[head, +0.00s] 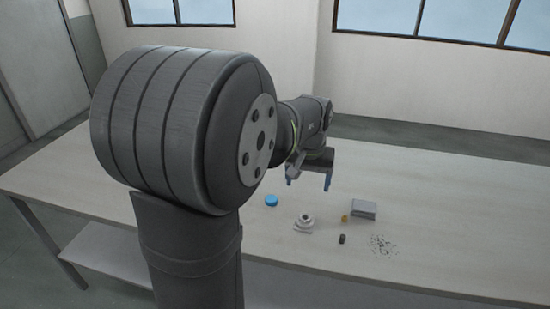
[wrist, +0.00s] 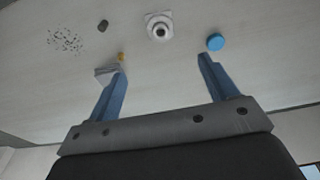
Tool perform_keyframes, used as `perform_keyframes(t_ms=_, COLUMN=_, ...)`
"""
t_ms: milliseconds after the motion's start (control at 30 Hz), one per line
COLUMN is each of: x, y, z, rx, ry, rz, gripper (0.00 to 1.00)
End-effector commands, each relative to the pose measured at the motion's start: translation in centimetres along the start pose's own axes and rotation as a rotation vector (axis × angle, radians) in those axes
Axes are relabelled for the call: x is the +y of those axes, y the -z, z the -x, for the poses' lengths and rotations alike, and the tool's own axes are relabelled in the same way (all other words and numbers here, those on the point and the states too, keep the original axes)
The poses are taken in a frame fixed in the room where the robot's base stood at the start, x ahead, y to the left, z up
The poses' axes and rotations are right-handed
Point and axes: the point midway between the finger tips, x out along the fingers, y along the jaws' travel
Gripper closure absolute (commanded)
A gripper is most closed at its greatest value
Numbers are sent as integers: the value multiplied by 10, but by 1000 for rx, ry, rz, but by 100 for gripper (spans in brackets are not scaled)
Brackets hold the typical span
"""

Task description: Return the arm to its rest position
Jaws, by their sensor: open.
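My gripper (head: 308,181) is open and empty, with its blue fingers apart above the table (head: 440,200). It also shows in the wrist view (wrist: 162,66), with bare table between the fingertips. My arm reaches out over the table in the head view. No object touches the fingers in the head view; in the wrist view the left finger overlaps the edge of the grey box.
On the table lie a blue disc (head: 271,200), a white fitting on a square base (head: 304,224), an orange piece (head: 344,218), a grey box (head: 363,210), a dark small cylinder (head: 342,239) and scattered dark specks (head: 383,245). The table's right side is clear.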

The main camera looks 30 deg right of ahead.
Motion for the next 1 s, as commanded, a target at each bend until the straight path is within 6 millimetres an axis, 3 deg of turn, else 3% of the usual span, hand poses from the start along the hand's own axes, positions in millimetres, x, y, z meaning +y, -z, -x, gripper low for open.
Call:
perform_keyframes(t_ms=367, x=0, y=0, z=-12, rx=-2, ry=0, rz=0, gripper=21)
perform_keyframes(t_ms=1000, x=0, y=0, z=-135, rx=-4, ry=1, rz=0, gripper=21)
